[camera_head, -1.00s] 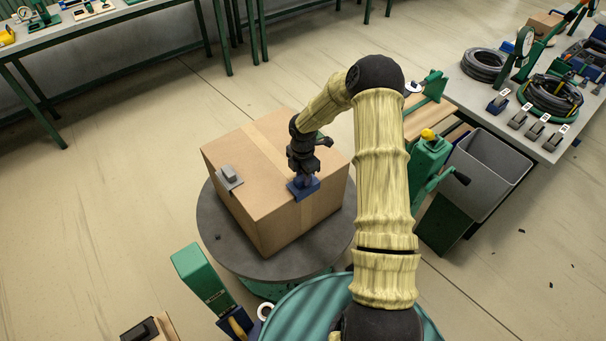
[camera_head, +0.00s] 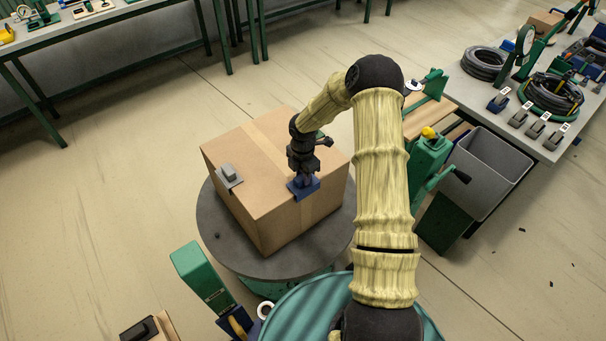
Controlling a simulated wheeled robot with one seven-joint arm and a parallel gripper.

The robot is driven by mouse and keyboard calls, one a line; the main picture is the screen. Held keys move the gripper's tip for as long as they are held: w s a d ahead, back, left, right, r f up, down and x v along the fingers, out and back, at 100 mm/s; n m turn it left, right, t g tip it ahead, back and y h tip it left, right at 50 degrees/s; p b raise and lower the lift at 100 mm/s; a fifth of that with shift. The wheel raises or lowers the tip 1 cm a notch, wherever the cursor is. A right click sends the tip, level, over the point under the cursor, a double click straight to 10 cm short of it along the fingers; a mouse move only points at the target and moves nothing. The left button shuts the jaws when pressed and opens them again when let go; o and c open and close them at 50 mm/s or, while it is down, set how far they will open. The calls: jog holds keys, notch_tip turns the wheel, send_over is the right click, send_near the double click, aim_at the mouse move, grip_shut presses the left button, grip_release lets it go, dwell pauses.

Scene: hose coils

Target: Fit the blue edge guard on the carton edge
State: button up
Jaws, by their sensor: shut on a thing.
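The brown carton (camera_head: 262,213) stands on a round grey turntable (camera_head: 214,232). The blue edge guard (camera_head: 304,191) is at the carton's upper front edge, right of the middle, and appears to lie against it. My gripper (camera_head: 303,180) points down over the guard and is shut on it. The fingertips partly hide the guard, so I cannot tell whether it is fully seated. A grey edge guard (camera_head: 230,177) sits on the same carton's left upper edge.
A green post device (camera_head: 201,275) stands at the turntable's front left. A grey bin (camera_head: 488,172) and green machine (camera_head: 430,160) are at right. A table with hose coils (camera_head: 485,64) is at upper right. Floor at left is clear.

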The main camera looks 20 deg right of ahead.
jog(key=shift+f, duration=0.3)
dwell(0.5)
jog(key=o, duration=1.1)
jog(key=shift+r, duration=0.1)
jog(key=shift+r+p, duration=3.05)
jog(key=shift+r, duration=0.85)
